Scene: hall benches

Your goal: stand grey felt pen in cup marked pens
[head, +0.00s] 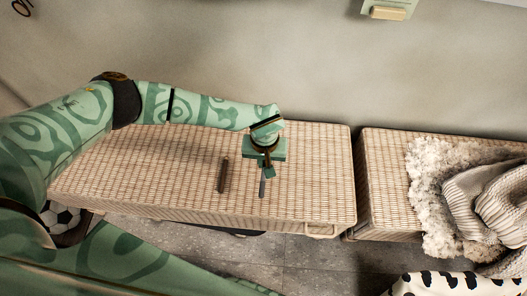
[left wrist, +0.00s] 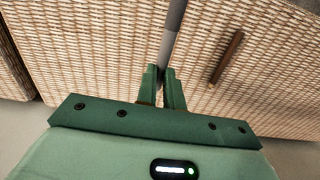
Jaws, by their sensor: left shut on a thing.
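The grey felt pen (head: 262,188) is a thin grey stick held in my left gripper (head: 266,172), pointing down over the wicker bench (head: 310,180). In the left wrist view the pen (left wrist: 173,32) runs up from between the fingertips of the left gripper (left wrist: 165,76), which is shut on it. I cannot tell whether the pen's lower end touches the bench. No cup marked pens shows in either view. My right gripper is not in view.
A brown stick-like thing (head: 224,174) lies on the bench left of the pen; it also shows in the left wrist view (left wrist: 227,57). A second wicker bench (head: 383,170) at right bears a fluffy throw (head: 428,190) and knitted cloth (head: 478,195).

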